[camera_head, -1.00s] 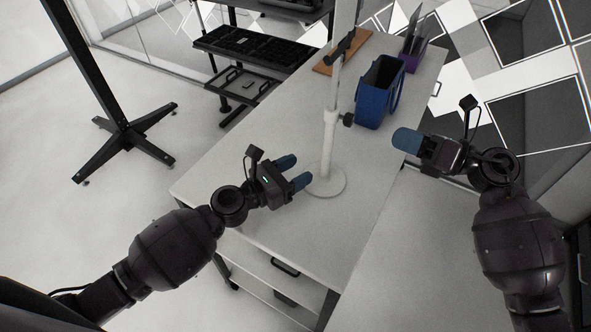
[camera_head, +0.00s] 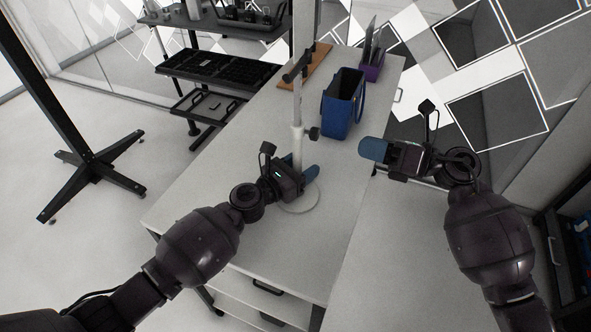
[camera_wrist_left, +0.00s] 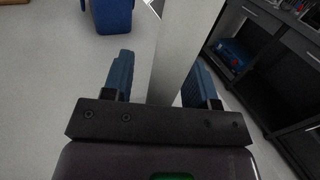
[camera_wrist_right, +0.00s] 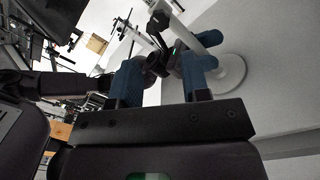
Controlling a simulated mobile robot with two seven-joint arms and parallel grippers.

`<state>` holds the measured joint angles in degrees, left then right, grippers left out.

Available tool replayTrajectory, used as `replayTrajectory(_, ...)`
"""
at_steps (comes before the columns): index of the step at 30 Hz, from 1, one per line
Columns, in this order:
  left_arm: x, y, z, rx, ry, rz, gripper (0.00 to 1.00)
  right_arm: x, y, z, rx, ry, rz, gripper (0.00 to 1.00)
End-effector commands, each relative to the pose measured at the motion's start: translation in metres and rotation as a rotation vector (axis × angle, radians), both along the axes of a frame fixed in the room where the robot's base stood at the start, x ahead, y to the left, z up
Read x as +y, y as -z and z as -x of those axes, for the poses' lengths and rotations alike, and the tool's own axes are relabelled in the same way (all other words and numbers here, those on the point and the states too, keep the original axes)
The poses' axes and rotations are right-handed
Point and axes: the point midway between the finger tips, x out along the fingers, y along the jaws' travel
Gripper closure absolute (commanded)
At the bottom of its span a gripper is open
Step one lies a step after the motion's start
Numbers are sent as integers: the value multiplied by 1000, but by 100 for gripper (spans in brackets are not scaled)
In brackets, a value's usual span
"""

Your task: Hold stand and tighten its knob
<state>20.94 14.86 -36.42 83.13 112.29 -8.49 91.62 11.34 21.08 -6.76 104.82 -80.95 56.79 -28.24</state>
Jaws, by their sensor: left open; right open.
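The stand is a white upright pole (camera_head: 297,112) on a round white base (camera_head: 301,203) on the table. Its dark knob (camera_head: 313,133) sticks out to the right of the collar, above my left gripper. My left gripper (camera_head: 306,176) is low on the pole, just above the base. In the left wrist view its blue fingers (camera_wrist_left: 160,85) are open with the pole between them. My right gripper (camera_head: 374,150) is open and empty, to the right of the stand and apart from it. In the right wrist view its fingers (camera_wrist_right: 163,80) point towards the stand's lower part.
A blue bin (camera_head: 342,104) stands behind and right of the pole. A purple holder (camera_head: 371,66) and a brown board (camera_head: 305,66) lie farther back. The table's front left is clear.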

Motion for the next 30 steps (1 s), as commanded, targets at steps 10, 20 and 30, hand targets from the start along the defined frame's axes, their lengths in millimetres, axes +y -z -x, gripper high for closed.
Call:
replayTrajectory(10, -1, 0, -1, 0, 0, 0, 56, 0, 0, 0, 0, 0, 0, 57)
replayTrajectory(20, -1, 0, -1, 0, 0, 0, 100, 0, 0, 0, 0, 0, 0, 57)
replayTrajectory(30, -1, 0, -1, 0, 0, 0, 100, -6, 4, 3, -15, -27, 61, 44)
